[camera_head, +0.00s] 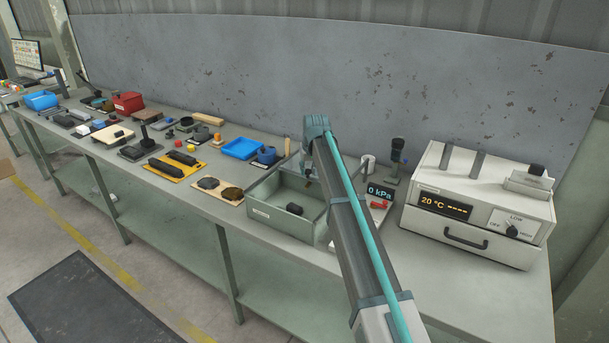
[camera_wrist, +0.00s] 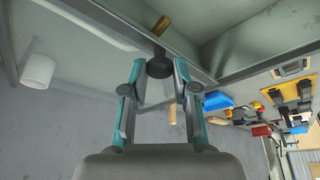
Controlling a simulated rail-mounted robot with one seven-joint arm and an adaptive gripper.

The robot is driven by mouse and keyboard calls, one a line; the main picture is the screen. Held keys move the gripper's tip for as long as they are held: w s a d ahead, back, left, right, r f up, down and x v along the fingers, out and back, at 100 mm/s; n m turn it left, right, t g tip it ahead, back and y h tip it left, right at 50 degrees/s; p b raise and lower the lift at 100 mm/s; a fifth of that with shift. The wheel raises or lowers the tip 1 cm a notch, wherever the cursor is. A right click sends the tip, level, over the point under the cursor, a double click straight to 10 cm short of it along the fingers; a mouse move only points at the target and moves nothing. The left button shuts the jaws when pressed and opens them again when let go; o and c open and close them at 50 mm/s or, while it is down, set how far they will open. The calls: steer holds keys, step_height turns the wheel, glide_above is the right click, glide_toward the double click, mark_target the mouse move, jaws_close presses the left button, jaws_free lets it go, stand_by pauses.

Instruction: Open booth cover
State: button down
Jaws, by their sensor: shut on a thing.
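The booth is a grey-green box (camera_head: 285,221) on the bench, left of my arm in the head view. Part of the box (camera_wrist: 255,45) also shows at the upper right of the wrist view. In the wrist view, my gripper (camera_wrist: 160,74) is shut on a dark round knob (camera_wrist: 159,64) beside the box's edge. I cannot clearly make out the cover panel or how far it is raised. In the head view, my arm hides the box's right side and most of the gripper.
Right of my arm stand a 0 kPa display unit (camera_head: 380,193) and a white heater box (camera_head: 480,205) with a drawer. Left of the box are a wooden board with dark pieces (camera_head: 217,189), a blue tray (camera_head: 242,148) and several tools. A grey wall panel (camera_head: 300,75) stands behind.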

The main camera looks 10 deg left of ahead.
steer(key=shift+w, duration=0.1)
steer(key=c, duration=0.9)
jaws_free()
steer(key=v, duration=1.2)
steer(key=shift+d, duration=0.1)
